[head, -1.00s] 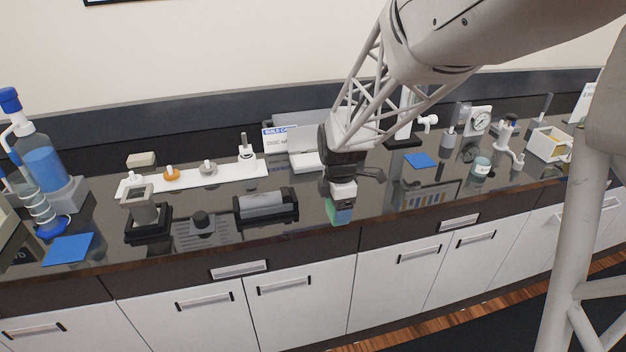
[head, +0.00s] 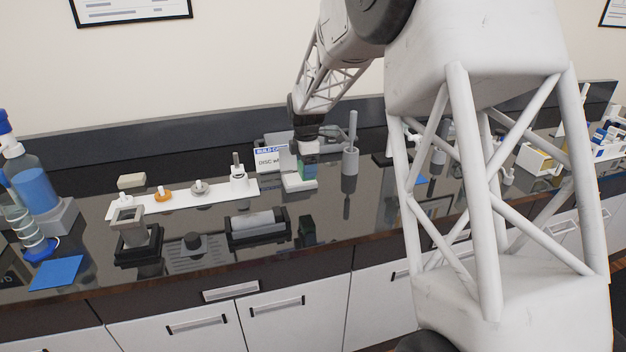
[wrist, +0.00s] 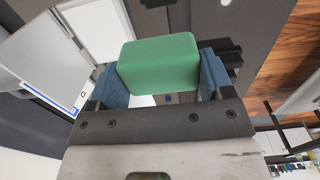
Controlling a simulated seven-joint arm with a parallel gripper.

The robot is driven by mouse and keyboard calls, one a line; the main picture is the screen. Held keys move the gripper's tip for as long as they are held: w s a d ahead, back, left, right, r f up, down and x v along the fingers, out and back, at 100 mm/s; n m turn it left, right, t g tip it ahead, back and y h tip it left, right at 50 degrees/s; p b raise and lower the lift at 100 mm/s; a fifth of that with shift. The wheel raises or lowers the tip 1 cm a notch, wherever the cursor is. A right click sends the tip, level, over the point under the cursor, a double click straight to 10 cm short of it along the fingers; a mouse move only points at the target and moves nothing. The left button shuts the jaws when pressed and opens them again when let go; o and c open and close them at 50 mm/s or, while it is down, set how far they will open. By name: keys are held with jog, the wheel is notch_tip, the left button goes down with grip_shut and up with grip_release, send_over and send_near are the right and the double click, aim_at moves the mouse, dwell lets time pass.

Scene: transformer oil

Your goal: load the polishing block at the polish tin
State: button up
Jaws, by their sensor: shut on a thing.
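The polishing block shows as a green block (wrist: 160,62) between two blue finger pads in the wrist view. My gripper (wrist: 158,78) is shut on it. I cannot pick out the polish tin for certain.
A grey cup with an upright rod (head: 350,160) stands close right of my gripper. A card stand (head: 268,160) stands behind left. A white strip (head: 215,197) with small fittings and a black cradle with a grey roller (head: 257,224) lie left.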

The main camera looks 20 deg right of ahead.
send_over(299, 178)
jog(key=shift+r, duration=0.15)
jog(key=shift+f, duration=0.2)
dwell(0.5)
jog(key=shift+f, duration=2.75)
jog(key=shift+f, duration=0.7)
dwell(1.0)
jog(key=shift+r, duration=0.1)
notch_tip(299, 178, up, 7)
dwell(1.1)
jog(key=shift+r+m, duration=0.1)
jog(key=shift+m, duration=0.2)
dwell(0.5)
